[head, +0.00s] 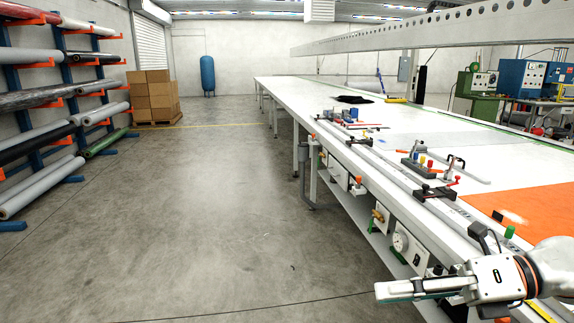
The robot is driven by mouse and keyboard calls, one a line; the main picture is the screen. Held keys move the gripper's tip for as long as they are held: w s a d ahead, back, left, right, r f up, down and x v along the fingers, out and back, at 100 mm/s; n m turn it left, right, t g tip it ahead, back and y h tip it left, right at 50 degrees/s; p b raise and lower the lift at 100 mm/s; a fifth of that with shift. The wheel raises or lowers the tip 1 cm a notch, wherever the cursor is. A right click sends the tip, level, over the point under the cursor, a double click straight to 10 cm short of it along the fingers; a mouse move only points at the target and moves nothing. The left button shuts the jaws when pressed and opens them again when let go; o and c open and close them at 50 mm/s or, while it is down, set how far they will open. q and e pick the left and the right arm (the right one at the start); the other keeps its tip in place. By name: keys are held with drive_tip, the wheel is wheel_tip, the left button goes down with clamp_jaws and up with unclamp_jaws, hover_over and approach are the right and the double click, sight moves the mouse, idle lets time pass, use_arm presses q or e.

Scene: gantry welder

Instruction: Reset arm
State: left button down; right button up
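My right gripper (386,291) is at the lower right, its light grey fingers pointing left. It is beside the front edge of the long white table (300,88), over the aisle floor in the picture. The fingers overlap from this angle, so I cannot tell whether they are open or shut. I see nothing held at their tips. My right arm comes in from the right edge. My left gripper is not in view.
An orange sheet (530,212) lies on top. A gantry beam (430,33) spans above. Rolls on a rack (45,187) and boxes (152,92) stand left. The aisle floor (220,220) is clear.

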drive_tip(key=w+a+f+m+t+y, duration=0.2)
drive_tip(key=w+a+f+m+t, duration=0.35)
drive_tip(key=m, duration=0.55)
drive_tip(key=w+d+f+m+t+h+b, duration=0.1)
drive_tip(key=d+f+m+t+h, duration=0.15)
drive_tip(key=f+m, duration=0.4)
drive_tip(key=w+d+f+m+t+h, duration=0.1)
drive_tip(key=f+m+t+h, duration=0.2)
drive_tip(key=f+m, duration=0.3)
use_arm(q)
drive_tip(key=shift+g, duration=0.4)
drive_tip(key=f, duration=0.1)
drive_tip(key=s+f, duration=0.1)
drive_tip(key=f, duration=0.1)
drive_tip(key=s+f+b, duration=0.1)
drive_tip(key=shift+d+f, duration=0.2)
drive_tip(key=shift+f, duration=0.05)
use_arm(e)
drive_tip(key=s+f+m+g+h, duration=0.1)
drive_tip(key=s+f+m, duration=0.3)
drive_tip(key=f, duration=0.5)
drive_tip(key=s+d+f+m+g+h, duration=0.1)
drive_tip(key=s+f+m+g+h, duration=0.1)
drive_tip(key=s+f+m+h, duration=0.2)
drive_tip(key=s+f+m+g+h, duration=0.2)
drive_tip(key=s+f, duration=0.6)
drive_tip(key=f, duration=0.8)
drive_tip(key=shift+s+d+m+h, duration=0.2)
drive_tip(key=shift+m+h, duration=0.35)
drive_tip(key=shift+m, duration=0.7)
